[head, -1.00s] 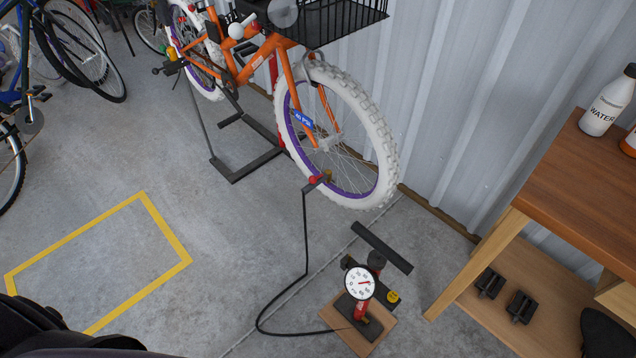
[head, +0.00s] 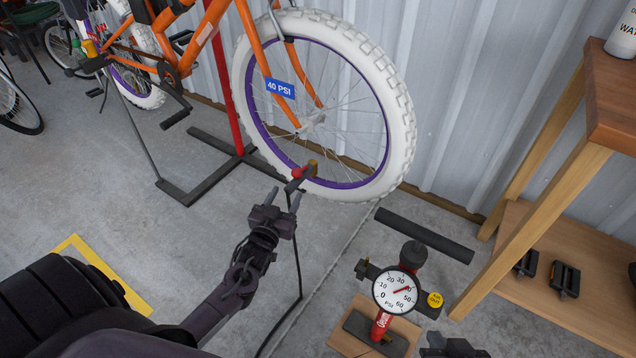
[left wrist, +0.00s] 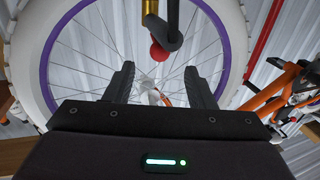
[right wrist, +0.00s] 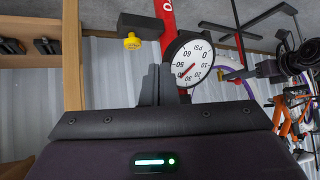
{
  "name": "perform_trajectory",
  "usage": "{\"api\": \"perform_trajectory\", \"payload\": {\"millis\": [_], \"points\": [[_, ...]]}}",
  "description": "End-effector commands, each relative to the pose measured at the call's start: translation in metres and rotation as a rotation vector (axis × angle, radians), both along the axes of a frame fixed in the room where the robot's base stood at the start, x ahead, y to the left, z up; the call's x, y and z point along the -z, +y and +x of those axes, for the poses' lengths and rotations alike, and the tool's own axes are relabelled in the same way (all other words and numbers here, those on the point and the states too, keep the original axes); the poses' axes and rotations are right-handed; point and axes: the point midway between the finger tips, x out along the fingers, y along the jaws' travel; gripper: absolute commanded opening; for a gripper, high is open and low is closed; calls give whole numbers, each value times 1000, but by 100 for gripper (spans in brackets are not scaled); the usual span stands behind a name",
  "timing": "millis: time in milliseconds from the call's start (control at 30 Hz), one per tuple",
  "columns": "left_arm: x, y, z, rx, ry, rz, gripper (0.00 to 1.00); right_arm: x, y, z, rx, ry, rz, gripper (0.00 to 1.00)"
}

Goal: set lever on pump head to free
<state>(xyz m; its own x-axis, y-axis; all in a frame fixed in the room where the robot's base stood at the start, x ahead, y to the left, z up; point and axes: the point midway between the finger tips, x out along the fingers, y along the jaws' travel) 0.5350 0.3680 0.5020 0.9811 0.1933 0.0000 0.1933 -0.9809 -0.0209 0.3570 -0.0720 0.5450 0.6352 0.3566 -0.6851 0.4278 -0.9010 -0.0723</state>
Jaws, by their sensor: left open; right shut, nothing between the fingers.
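The pump head (head: 299,184) is a small black piece on the brass valve of the orange bike's front wheel, with a dark hose running down from it. Its lever has a red ball end (head: 297,172), which also shows in the left wrist view (left wrist: 159,52). My left gripper (head: 284,198) is open just below and in front of it. In the left wrist view, the red ball lies above and between the two spread fingertips, apart from both. My right gripper (right wrist: 158,76) is shut and empty near the pump's gauge (right wrist: 191,62); only its tip shows at the head view's bottom edge.
The red floor pump with its round gauge (head: 396,292), needle near 40, black handle (head: 425,236) and yellow button (head: 435,299) stands on a wooden board. A blue "40 PSI" tag (head: 280,88) is on the wheel. A wooden workbench (head: 612,105) is at the right.

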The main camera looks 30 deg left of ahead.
Motion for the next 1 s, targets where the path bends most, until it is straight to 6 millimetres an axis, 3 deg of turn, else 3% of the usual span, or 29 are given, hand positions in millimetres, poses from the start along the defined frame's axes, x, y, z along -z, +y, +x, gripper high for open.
{"api": "perform_trajectory", "payload": {"millis": [267,600,800,1000], "points": [[-1,4,19,-1,-5,2,50,-31,6,26,13,-159,64,0],[-1,10,51,0,-3,2,50,-96,13,61,35,-465,189,0],[0,13,66,0,0,2,50,-133,13,71,45,-621,253,0],[0,15,74,0,0,1,50,-154,13,75,50,-709,289,0]]}}
